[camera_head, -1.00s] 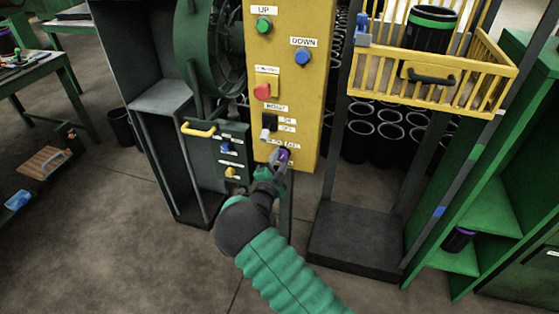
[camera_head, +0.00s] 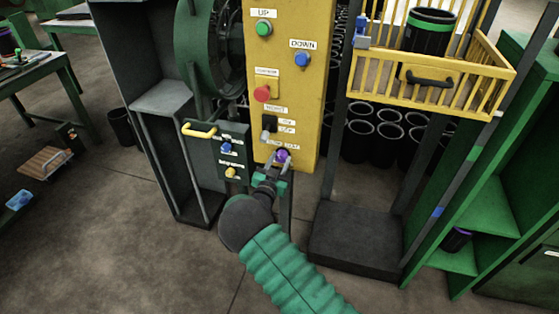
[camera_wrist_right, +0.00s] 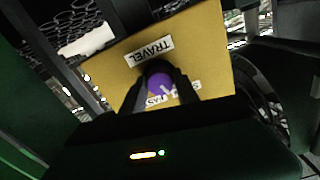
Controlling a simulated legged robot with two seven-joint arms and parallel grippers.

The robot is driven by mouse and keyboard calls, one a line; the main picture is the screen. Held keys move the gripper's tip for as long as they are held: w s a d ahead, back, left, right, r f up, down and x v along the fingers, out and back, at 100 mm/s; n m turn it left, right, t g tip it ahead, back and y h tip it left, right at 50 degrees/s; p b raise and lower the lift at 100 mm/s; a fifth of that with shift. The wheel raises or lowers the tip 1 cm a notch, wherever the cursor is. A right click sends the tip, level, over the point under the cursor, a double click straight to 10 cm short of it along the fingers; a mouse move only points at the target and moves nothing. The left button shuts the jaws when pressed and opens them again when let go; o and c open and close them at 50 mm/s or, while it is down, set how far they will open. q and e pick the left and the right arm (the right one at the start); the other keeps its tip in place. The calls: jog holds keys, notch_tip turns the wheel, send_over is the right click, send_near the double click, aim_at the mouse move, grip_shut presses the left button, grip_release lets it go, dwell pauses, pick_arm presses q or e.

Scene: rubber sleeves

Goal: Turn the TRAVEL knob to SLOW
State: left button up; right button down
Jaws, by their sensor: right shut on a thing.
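The purple TRAVEL knob (camera_head: 283,156) sits low on the yellow control panel (camera_head: 290,100). My right gripper (camera_head: 275,166) reaches up to it from below. In the right wrist view the purple knob (camera_wrist_right: 160,84) lies between the two black fingers (camera_wrist_right: 160,92), which are shut on it. The TRAVEL label (camera_wrist_right: 150,51) appears upside down there. The FAST end of the small label (camera_wrist_right: 157,99) shows at the left, and the rest is partly hidden by a finger. A pale mark on the knob slants towards the lower right. My left gripper is not in view.
A small box with a yellow handle (camera_head: 200,131) stands left. A yellow basket (camera_head: 430,88) is at the right.

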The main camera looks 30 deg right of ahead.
jog(key=shift+s+a+f+n, duration=0.1)
jog(key=shift+f+n, duration=0.2)
jog(key=shift+n, duration=0.8)
jog(key=c, duration=1.2)
grip_release()
jog(key=shift+o, duration=1.4)
jog(key=shift+r, duration=0.2)
